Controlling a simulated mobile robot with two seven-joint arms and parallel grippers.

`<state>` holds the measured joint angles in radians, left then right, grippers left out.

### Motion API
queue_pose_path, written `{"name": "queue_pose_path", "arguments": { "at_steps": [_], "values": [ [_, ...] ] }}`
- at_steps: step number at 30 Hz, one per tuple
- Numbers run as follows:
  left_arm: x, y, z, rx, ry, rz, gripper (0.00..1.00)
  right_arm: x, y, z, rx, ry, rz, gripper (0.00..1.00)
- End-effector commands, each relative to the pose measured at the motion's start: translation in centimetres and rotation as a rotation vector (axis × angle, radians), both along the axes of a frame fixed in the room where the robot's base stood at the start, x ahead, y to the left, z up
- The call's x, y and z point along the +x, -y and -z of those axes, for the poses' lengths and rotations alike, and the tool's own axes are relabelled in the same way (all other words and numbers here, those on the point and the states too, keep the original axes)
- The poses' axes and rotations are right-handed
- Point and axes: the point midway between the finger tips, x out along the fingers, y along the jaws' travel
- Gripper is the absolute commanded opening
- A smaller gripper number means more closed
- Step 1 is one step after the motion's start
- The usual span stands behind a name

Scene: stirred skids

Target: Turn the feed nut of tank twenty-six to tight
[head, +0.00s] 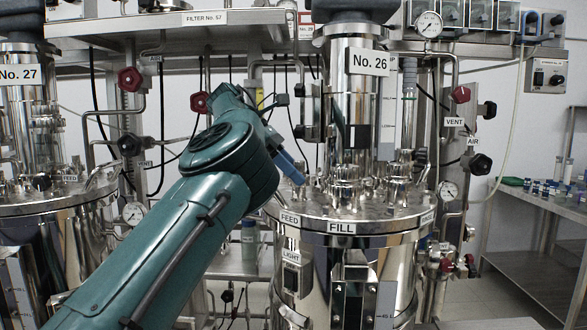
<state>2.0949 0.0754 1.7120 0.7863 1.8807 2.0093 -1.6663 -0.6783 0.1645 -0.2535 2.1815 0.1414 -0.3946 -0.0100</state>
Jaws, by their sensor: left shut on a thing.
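Tank twenty-six stands right of centre, a polished steel vessel with a lid (355,222) and a sign No. 26 (368,61). A FEED label (290,218) is on the left part of its lid rim, left of a FILL label (341,227). My left arm reaches in from the lower left. My left gripper (297,178) has blue fingers that point down to the lid's left side, above the FEED label. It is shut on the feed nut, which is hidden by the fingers. The nut's turn cannot be seen. My right gripper is not in view.
Tank No. 27 (20,75) stands at the left edge. Red valve knobs (130,79) and pipes stand behind. A pressure gauge (447,190) and AIR and VENT valves are right of tank twenty-six. A steel bench (535,270) with small vials is at the far right.

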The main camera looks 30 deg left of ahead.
Motion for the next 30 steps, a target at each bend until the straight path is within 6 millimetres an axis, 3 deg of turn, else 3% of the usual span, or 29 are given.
{"name": "queue_pose_path", "arguments": {
  "at_steps": [13, 14, 18, 21, 30],
  "values": [
    [0.00, 0.03, -0.04, -0.001, 0.003, 0.008, 0.16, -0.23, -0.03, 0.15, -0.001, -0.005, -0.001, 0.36],
    [0.00, 0.03, -0.04, -0.001, 0.003, 0.008, 0.42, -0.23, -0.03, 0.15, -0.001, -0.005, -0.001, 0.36],
    [0.00, 0.03, -0.03, -0.001, 0.002, 0.006, 0.53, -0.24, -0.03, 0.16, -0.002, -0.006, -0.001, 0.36],
    [0.00, 0.02, -0.02, -0.001, 0.002, 0.006, 0.61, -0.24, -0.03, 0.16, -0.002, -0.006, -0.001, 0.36],
    [-0.11, -0.20, -0.30, -0.002, 0.002, 0.005, 0.61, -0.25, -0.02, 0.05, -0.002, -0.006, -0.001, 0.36]
  ]
}}
